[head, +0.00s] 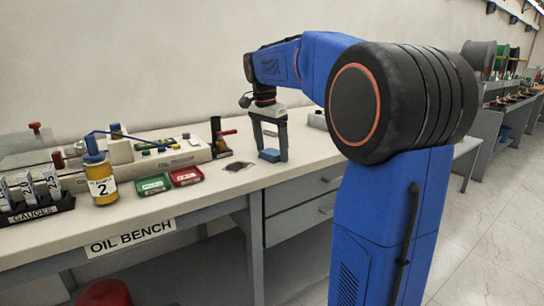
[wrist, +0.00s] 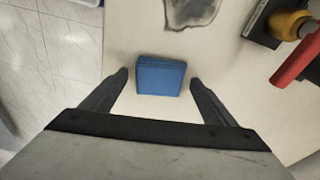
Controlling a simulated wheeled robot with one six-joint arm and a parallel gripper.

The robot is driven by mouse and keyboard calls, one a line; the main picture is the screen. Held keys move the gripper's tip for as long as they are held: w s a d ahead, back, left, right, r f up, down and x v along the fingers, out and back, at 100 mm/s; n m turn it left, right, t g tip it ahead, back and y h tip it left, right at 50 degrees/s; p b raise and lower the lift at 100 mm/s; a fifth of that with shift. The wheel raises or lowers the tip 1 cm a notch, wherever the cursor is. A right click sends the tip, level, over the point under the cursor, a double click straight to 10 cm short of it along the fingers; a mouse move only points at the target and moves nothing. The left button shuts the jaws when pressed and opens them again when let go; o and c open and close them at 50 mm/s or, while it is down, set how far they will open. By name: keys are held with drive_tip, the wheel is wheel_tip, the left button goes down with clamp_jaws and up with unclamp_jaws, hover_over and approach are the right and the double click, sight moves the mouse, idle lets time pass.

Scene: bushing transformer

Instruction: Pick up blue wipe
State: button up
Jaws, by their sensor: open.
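The blue wipe (head: 270,155) is a small folded blue block lying on the bench top near its front edge. In the wrist view the blue wipe (wrist: 161,76) lies between the fingertips, with a gap on each side. My gripper (head: 270,154) points down over the wipe in the head view, its fingers on either side of it. In the wrist view my gripper (wrist: 159,78) is open and holds nothing. The exact height of the fingertips above the bench is hard to tell.
The bench (head: 310,143) is clear around the wipe. A dark stain (head: 239,167) lies to its left. The bench edge is close in front.

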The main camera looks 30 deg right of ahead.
sight(271, 152)
drive_tip(key=c, duration=1.1)
wheel_tip(271, 152, up, 10)
drive_tip(key=shift+o, duration=0.4)
